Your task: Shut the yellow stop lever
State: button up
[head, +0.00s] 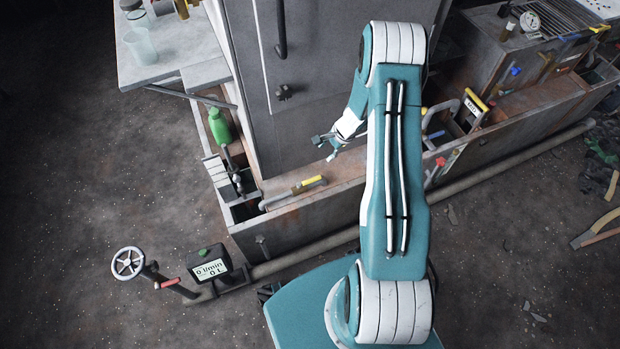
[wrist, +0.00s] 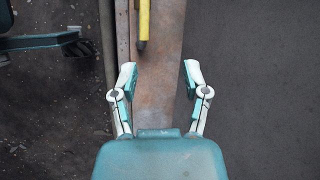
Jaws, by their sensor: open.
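The yellow-handled lever (head: 310,182) lies along the top of the rusty trough wall, with its grey rod reaching left. In the wrist view the end of its yellow handle (wrist: 143,22) shows at the top, ahead of my fingertips and a little left of centre. My gripper (head: 325,148) is open and empty, above and slightly right of the yellow handle in the head view. In the wrist view the two fingers of my gripper (wrist: 160,78) stand wide apart over the rusty ledge, with nothing between them. The rest of the lever is out of the wrist view.
A tall grey cabinet (head: 290,80) stands behind the lever. A green bottle (head: 219,127) and a dark valve handle (head: 233,165) are to its left. A flow meter (head: 210,268) and handwheel (head: 128,263) stand at front left. A pipe (head: 310,246) runs along the trough's foot.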

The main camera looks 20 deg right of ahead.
jog(key=m, duration=0.1)
send_near(314, 179)
jog(key=x, duration=0.9)
jog(key=shift+w+a+f, duration=0.1)
jog(key=shift+w, duration=0.05)
grip_shut()
